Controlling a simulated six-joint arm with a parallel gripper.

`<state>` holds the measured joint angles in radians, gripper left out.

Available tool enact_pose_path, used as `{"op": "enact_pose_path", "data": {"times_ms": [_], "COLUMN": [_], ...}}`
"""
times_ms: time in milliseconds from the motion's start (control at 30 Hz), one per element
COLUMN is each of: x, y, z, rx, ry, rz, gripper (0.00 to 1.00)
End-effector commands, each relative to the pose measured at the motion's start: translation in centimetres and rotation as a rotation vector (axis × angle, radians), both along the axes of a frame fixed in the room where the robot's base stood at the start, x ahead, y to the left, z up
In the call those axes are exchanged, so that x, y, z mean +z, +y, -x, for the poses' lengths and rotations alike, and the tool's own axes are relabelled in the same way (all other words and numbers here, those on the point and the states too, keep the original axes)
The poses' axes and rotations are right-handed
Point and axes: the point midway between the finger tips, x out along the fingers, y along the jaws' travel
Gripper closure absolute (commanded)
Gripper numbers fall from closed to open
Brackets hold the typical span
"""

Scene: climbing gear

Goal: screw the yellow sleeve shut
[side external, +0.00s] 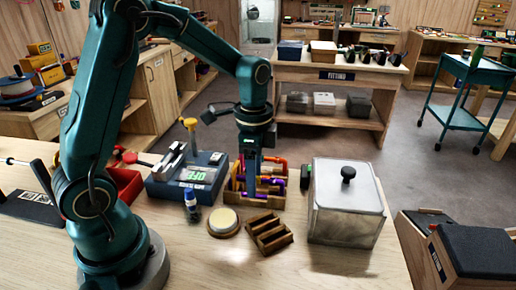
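My gripper (252,177) points straight down into a small wooden rack (262,201) in the middle of the bench. Small purple, orange and yellowish pieces stand in the rack around it, with an orange piece (279,168) at its right. I cannot tell which of these is the yellow sleeve, or whether it is open or shut. The fingertips are too small and too hidden among the pieces to tell whether they are open or shut on something.
A blue device (174,188) with a lit green display stands left of the rack. A lidded grey box (345,218) stands right. The front bench is clear.

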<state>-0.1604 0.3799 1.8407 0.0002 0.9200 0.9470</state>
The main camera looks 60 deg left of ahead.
Motion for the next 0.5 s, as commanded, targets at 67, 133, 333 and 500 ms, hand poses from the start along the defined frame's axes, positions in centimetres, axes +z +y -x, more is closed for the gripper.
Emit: {"op": "enact_pose_path", "data": {"times_ms": [67, 133, 333, 500], "x": [-0.3, -0.6, -1.3, -1.8], "y": [0.0, 0.0, 0.0, 0.0], "z": [0.1, 0.1, 0.1, 0.1], "rx": [0.0, 0.0, 0.0, 0.0], "ry": [0.004, 0.004, 0.004, 0.004], "rz": [0.001, 0.001, 0.001, 0.001], "gripper": [0.45, 0.45, 0.45, 0.45]}}
